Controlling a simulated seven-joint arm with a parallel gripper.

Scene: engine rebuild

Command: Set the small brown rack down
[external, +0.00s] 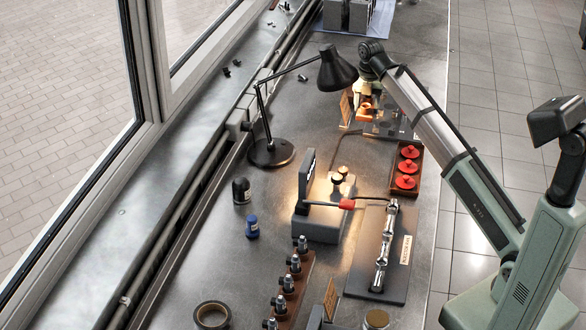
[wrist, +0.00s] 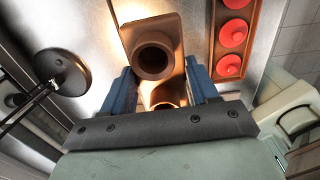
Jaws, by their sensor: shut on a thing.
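My gripper (external: 368,98) is at the far part of the bench, beneath and beside the black lamp head. In the wrist view, its two blue fingers (wrist: 160,90) are shut on the small brown rack (wrist: 174,34), a brown piece with round, ring-like openings. One opening faces the camera; another lies lower, between the fingers. In the external view the rack (external: 365,114) shows as a small, lit orange-brown shape below the gripper, partly hidden. I cannot tell whether its underside touches the surface below.
A brown tray with red discs (external: 418,151) stands close to the right of the gripper. The black desk lamp (external: 338,70) reaches in from the left. A grey block (external: 318,225), a dark plate with a metal shaft (external: 358,270) and a brown holder (external: 303,275) stand nearer.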

